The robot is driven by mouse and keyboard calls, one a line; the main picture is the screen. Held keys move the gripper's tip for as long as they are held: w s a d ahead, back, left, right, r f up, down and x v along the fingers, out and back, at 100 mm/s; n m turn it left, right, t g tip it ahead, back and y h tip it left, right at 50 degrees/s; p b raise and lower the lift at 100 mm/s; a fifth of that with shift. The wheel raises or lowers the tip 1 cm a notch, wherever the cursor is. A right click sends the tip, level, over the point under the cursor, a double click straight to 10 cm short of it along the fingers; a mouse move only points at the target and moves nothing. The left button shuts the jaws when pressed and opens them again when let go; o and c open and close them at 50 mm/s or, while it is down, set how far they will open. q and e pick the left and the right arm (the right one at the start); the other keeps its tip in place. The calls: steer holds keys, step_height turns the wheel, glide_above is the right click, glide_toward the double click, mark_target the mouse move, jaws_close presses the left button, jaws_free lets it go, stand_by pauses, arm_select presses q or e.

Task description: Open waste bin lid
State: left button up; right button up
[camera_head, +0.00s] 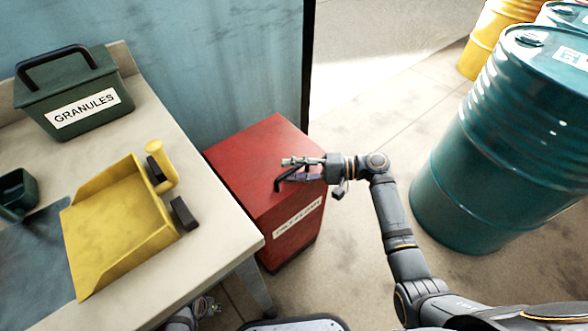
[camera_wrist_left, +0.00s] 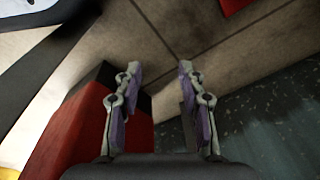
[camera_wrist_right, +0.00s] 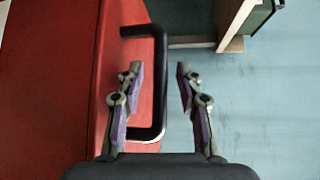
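The red waste bin (camera_head: 262,150) stands on the floor beside the table, its lid down, with a pale label on its front. A black bar handle (camera_head: 277,184) sits on the lid; it also shows in the right wrist view (camera_wrist_right: 160,85). My right gripper (camera_head: 285,166) is at the handle; in the right wrist view its fingers (camera_wrist_right: 157,72) are apart, with the handle bar appearing between them. I cannot tell whether they touch it. My left gripper (camera_head: 208,306) is low beneath the table edge; in the left wrist view its fingers (camera_wrist_left: 160,67) are apart and empty.
The table (camera_head: 225,215) at left holds a yellow dustpan (camera_head: 115,230), a green granules box (camera_head: 75,100) and a small dark green container (camera_head: 17,192). Teal drums (camera_head: 495,150) and a yellow one (camera_head: 492,40) stand at right. Floor between bin and drums is clear.

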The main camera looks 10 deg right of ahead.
jaws_close()
arm_select(q)
steer(key=shift+s+f, duration=0.1)
stand_by(0.3)
